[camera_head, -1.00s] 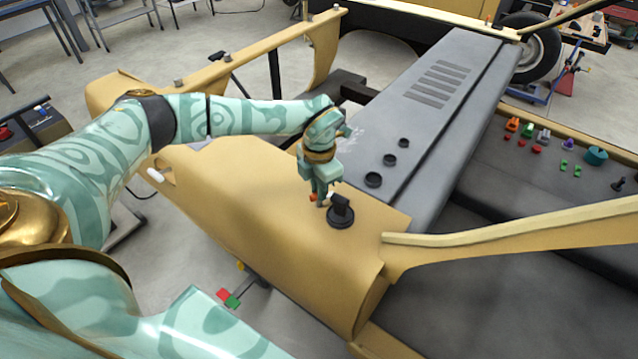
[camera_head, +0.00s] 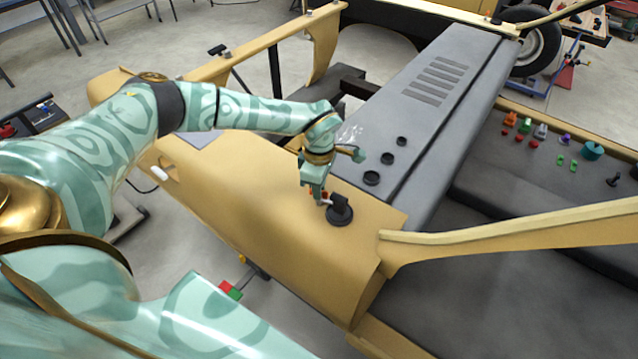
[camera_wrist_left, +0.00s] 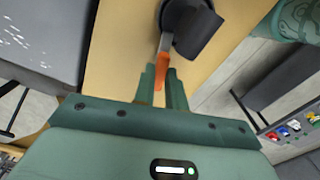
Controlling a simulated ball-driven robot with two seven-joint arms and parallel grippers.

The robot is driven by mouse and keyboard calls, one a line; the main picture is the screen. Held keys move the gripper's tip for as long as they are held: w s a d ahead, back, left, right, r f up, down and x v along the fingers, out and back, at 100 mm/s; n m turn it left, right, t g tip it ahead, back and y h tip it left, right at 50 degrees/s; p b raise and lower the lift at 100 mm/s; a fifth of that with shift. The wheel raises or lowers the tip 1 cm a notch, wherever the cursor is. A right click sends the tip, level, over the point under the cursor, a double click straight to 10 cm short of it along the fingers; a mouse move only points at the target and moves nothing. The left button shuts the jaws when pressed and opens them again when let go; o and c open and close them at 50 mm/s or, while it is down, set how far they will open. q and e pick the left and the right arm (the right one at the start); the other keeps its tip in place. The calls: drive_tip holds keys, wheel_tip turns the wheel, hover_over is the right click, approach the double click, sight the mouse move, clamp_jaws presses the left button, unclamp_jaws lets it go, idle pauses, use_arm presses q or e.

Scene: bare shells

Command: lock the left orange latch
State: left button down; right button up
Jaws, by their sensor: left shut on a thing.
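The left orange latch (camera_wrist_left: 158,72) shows in the left wrist view as an orange tab on a pale metal bar. The bar runs into a round black mount (camera_wrist_left: 188,25). In the head view this mount (camera_head: 340,213) stands on the tan body panel, with its bar pointing left towards my gripper. My left gripper (camera_head: 318,197) is at the left side of the mount, low over the panel. In the left wrist view its two fingers (camera_wrist_left: 162,78) are shut on the orange tab, one on each side. In the head view the fingers largely hide the tab. My right gripper is in neither view.
The tan panel (camera_head: 250,200) slopes down to the front. A grey hood (camera_head: 430,110) with black round caps (camera_head: 387,158) lies behind the mount. A tan rail (camera_head: 500,235) runs off to the right. Small coloured parts (camera_head: 525,125) lie on a dark surface at the right.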

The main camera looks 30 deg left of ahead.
use_arm(q)
drive_tip(key=shift+w+r+m+p, duration=0.15)
drive_tip(key=shift+m+p, duration=0.15)
drive_tip(key=shift+m, duration=1.7)
drive_tip(key=c, duration=1.4)
unclamp_jaws()
drive_tip(key=shift+c, duration=0.2)
wheel_tip(320, 180, up, 16)
drive_tip(key=b, duration=0.1)
